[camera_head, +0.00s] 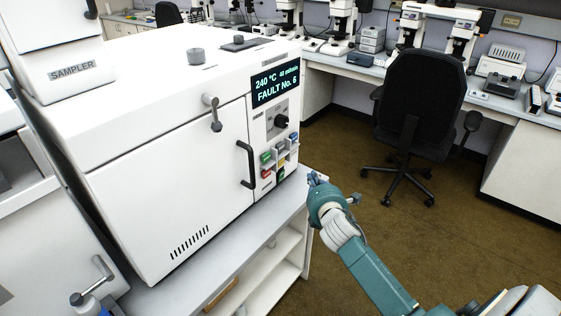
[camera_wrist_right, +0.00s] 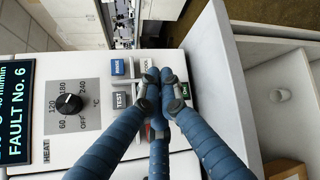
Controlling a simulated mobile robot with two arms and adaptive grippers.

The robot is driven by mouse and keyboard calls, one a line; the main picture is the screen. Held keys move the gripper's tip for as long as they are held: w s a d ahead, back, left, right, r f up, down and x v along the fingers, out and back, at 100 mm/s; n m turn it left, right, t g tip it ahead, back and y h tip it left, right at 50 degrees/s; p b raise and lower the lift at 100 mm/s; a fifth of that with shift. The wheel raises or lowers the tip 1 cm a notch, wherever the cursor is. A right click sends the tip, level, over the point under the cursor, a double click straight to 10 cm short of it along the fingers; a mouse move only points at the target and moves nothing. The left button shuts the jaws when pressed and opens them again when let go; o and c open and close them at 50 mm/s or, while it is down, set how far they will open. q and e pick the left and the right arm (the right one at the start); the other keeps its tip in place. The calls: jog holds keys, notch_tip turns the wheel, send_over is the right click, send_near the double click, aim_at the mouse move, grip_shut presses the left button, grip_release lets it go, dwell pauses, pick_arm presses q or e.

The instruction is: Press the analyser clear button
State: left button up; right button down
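The analyser (camera_head: 165,170) is a white box with a display (camera_head: 275,86) reading "FAULT No. 6". Its coloured button block (camera_head: 280,157) sits at the lower right of the front, below a dial (camera_head: 281,121). In the right wrist view, a blue button (camera_wrist_right: 118,67) and a blue TEST button (camera_wrist_right: 120,100) show, with a green button (camera_wrist_right: 186,90) to their right. I cannot read a clear label; the fingers hide part of the block. My right gripper (camera_head: 316,180) is right of the block, its fingertips (camera_wrist_right: 160,76) bunched together, empty. Contact is not visible.
A door handle (camera_head: 246,165) and a lever (camera_head: 212,112) stick out from the analyser's front. The grey bench (camera_head: 222,240) extends in front of it. A black chair (camera_head: 420,100) stands on the clear brown floor (camera_head: 450,245).

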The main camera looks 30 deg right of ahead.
aim_at(281, 162)
pick_arm(q)
jog(key=shift+s+a+f, duration=0.1)
jog(key=shift+a, duration=0.3)
jog(key=f+b, duration=0.3)
jog(key=shift+d+f+b, duration=0.25)
jog(key=shift+b, duration=0.05)
pick_arm(e)
jog(key=w+a, duration=0.1)
jog(key=w, duration=0.1)
jog(key=w+a, duration=0.1)
jog(key=w, duration=0.2)
jog(key=w+a, duration=0.1)
jog(key=w, duration=0.2)
jog(key=shift+w+a, duration=0.1)
jog(key=shift+a, duration=0.1)
pick_arm(q)
jog(key=shift+a, duration=0.1)
pick_arm(e)
jog(key=shift+w, duration=0.1)
dwell(0.5)
pick_arm(q)
jog(key=shift+r, duration=0.1)
pick_arm(e)
jog(key=shift+w+a, duration=0.2)
jog(key=shift+w, duration=0.05)
